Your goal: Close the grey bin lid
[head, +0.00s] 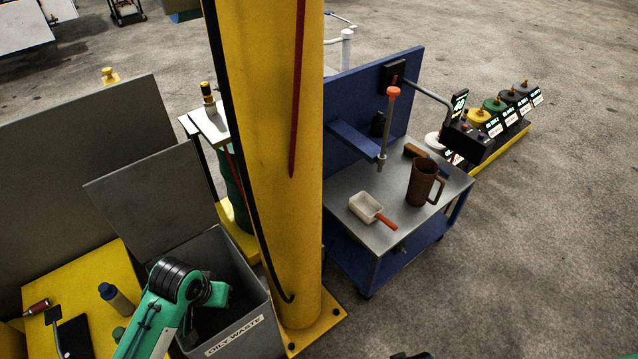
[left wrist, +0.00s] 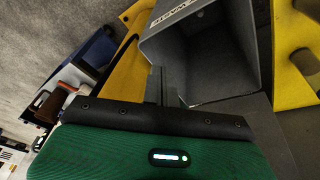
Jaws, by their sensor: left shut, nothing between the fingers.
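The grey bin (head: 262,312), labelled OILY WASTE, stands left of the yellow post with its mouth uncovered. Its grey lid (head: 150,195) stands open, tilted up at the back edge of the bin. My left arm reaches over the bin's mouth, and its end (head: 215,294) is in front of the lid; the fingertips are hidden in the head view. In the left wrist view my left gripper (left wrist: 160,85) is shut and empty, at the open mouth of the bin (left wrist: 258,45).
The yellow post (head: 270,150) stands close to the bin's right side. A yellow surface (head: 105,275) with a bottle and tools is on the left.

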